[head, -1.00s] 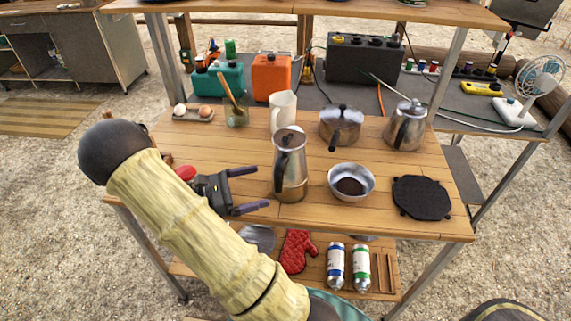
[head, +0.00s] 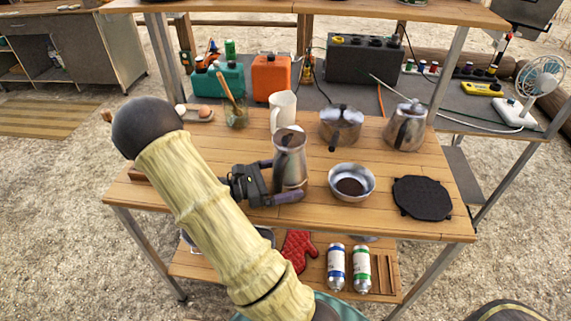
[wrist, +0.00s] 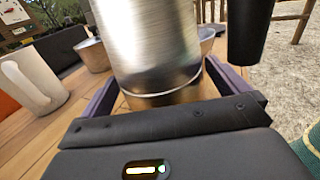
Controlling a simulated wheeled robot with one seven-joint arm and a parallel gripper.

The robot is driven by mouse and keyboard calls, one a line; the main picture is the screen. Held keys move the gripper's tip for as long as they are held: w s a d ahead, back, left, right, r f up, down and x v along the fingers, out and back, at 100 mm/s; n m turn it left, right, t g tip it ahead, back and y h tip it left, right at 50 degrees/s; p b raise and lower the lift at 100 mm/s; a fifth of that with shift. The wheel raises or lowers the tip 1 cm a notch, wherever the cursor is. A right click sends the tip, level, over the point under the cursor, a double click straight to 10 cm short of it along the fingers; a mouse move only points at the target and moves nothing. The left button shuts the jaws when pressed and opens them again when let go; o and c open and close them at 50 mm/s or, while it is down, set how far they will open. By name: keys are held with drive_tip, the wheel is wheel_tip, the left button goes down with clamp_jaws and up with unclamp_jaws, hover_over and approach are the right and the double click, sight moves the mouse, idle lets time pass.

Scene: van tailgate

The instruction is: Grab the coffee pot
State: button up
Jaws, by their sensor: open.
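The coffee pot (head: 290,157) is a tall steel pot with a dark handle, upright on the wooden table. My gripper (head: 287,182) is open, with one finger on each side of the pot's lower body in the head view. In the wrist view the pot's steel body (wrist: 150,45) stands between my two purple fingers (wrist: 158,90), and its black handle (wrist: 250,30) hangs at the right. I cannot tell whether a finger touches it. A second steel pot (head: 406,127) with a dark handle stands at the table's back right.
A white pitcher (head: 283,108) stands just behind the pot. A black round griddle (head: 421,197) lies at the right.

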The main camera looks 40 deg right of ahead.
sight(275, 151)
drive_tip(key=shift+s+d, duration=0.15)
drive_tip(key=shift+d, duration=0.25)
drive_tip(key=c, duration=1.2)
wheel_tip(275, 151, up, 10)
drive_tip(key=shift+r+p, duration=0.1)
drive_tip(key=shift+p, duration=1)
